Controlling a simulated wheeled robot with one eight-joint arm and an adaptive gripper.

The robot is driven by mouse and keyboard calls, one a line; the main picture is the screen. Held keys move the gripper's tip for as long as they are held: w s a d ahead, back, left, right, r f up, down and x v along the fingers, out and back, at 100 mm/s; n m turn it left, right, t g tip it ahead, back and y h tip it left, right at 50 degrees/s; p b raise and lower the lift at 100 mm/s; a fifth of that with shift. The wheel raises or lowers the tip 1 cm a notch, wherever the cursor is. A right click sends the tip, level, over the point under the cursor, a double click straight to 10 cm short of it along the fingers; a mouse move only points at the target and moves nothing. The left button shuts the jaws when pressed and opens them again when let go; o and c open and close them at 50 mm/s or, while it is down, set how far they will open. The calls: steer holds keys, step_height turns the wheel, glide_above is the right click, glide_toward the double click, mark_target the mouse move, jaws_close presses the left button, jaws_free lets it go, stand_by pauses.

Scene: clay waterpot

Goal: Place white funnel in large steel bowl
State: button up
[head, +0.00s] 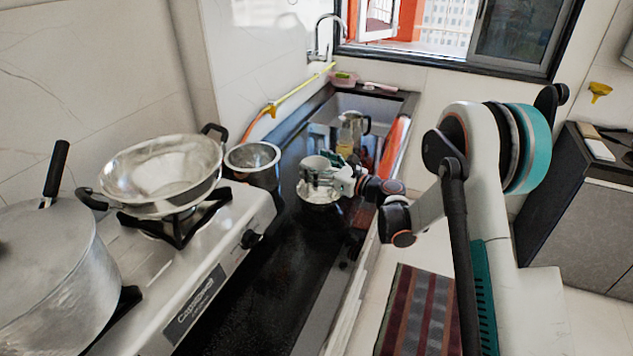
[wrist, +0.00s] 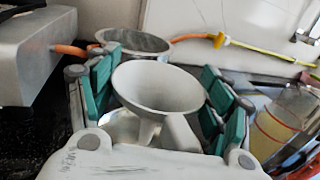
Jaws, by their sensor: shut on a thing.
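My gripper (head: 338,180) is shut on the white funnel (wrist: 158,88), with its green-padded fingers on either side of it. The funnel's wide mouth faces up and its spout points down. In the head view the funnel (head: 315,163) is just above a shiny steel bowl (head: 319,197) on the dark counter. Part of that bowl shows below the funnel in the wrist view (wrist: 118,129). Whether the spout touches the bowl is hidden. Another deep steel bowl (head: 252,156) stands to the left, near the wall; it shows behind the funnel in the wrist view (wrist: 150,43).
A wide two-handled steel pan (head: 163,168) sits on the stove (head: 215,240), beside a large pot (head: 50,270). A steel and yellow jug (head: 350,130) stands behind my gripper. A yellow-orange hose (head: 300,88) runs along the wall. The front counter is clear.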

steer(key=shift+f+b, duration=0.8)
steer(key=shift+f, duration=1.3)
steer(key=shift+f, duration=0.15)
steer(key=o, duration=0.9)
